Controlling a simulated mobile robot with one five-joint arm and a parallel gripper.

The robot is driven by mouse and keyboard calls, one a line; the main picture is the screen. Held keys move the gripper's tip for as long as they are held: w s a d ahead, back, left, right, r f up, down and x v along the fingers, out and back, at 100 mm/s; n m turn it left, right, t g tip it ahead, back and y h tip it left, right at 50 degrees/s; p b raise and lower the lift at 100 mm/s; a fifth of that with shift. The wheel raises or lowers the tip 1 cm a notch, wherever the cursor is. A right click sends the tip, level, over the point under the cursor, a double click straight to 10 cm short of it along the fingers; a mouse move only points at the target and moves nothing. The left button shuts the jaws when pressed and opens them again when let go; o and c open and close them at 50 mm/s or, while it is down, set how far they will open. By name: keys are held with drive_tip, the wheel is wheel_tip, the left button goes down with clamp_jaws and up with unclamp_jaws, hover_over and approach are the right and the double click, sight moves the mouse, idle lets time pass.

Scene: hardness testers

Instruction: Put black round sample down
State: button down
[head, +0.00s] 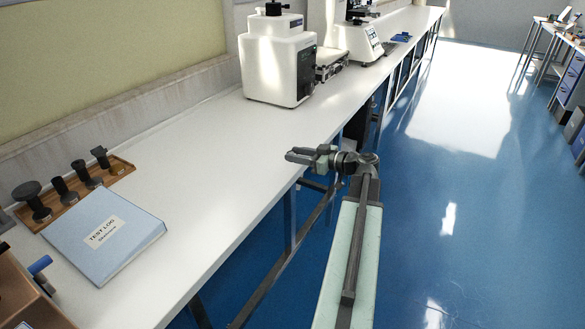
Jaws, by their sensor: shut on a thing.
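My gripper (298,156) is at the end of my outstretched arm, near the right front edge of the long white bench (215,160). Its fingers point left, over the bench edge. It is shut on the black round sample, which is too small and dark to tell apart from the fingers in the head view. The gripper looks raised above the bench top, but the exact height cannot be told.
A white hardness tester (272,62) stands farther back on the bench, another tester (352,42) beyond it. At the left are a blue test log binder (118,248) and a wooden tray (122,168) with dark knobbed parts. The bench between is clear. Blue floor lies to the right.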

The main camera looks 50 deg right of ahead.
sight(292, 172)
drive_tip(key=shift+w+a+f, duration=0.1)
drive_tip(key=shift+w+a, duration=0.05)
drive_tip(key=shift+a, duration=0.8)
drive_tip(key=shift+f+b, duration=2)
drive_tip(key=c, duration=1)
unclamp_jaws()
drive_tip(key=shift+r, duration=0.1)
drive_tip(key=shift+r, duration=0.15)
drive_tip(key=shift+s+d+r+p, duration=0.1)
drive_tip(key=shift+s+d+p, duration=0.05)
drive_tip(key=shift+s+p, duration=0.2)
drive_tip(key=p+v, duration=0.1)
drive_tip(key=v, duration=1)
drive_tip(key=shift+s+p, duration=0.2)
drive_tip(key=shift+p, duration=0.1)
